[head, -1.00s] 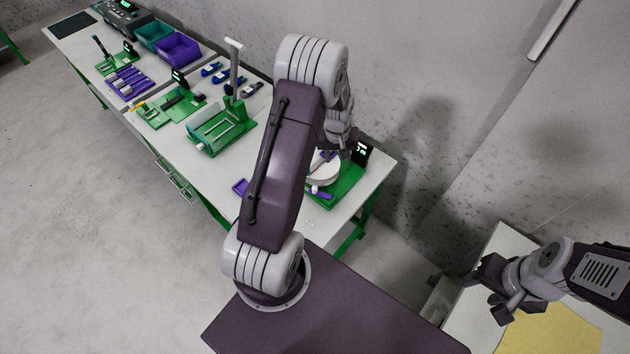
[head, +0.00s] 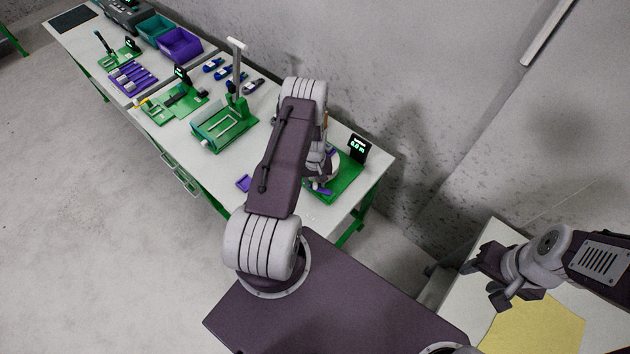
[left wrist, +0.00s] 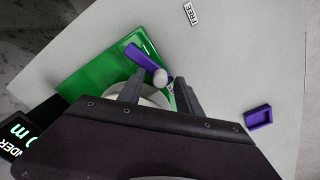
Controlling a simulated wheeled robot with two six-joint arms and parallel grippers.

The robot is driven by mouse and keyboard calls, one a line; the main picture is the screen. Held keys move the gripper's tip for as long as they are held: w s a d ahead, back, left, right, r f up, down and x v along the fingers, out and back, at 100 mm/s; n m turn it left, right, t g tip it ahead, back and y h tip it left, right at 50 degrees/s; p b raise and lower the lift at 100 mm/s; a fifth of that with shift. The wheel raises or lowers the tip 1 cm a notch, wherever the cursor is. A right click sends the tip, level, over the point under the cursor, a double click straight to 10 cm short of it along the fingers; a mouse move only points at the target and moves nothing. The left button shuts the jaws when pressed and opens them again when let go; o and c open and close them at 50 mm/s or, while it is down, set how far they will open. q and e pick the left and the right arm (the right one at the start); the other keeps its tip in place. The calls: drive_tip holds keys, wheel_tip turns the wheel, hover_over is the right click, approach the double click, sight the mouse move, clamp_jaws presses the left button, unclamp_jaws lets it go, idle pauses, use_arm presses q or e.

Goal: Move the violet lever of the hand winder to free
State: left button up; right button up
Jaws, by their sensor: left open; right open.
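The hand winder's green base (head: 348,185) sits at the near right end of the bench, with its black display (head: 358,148). The left wrist view shows its green base (left wrist: 95,72), a violet bar that looks like the lever (left wrist: 138,55), and a pale round knob (left wrist: 160,76). The white drum (left wrist: 150,97) is mostly hidden by my gripper. My left gripper (left wrist: 158,86) is open over the winder, its fingers on either side of the knob; contact cannot be told. In the head view its arm hides part of the winder. My right gripper (head: 486,282) is open and empty, far right.
A "FREE" label (left wrist: 191,14) lies on the bench beyond the base. A small violet tray (head: 243,183) lies left of the winder. A green fixture with a tall post (head: 237,75) stands farther along. The wall is close behind the bench. Yellow material (head: 535,325) lies below my right gripper.

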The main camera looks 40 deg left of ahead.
use_arm(q)
clamp_jaws()
idle(1.4)
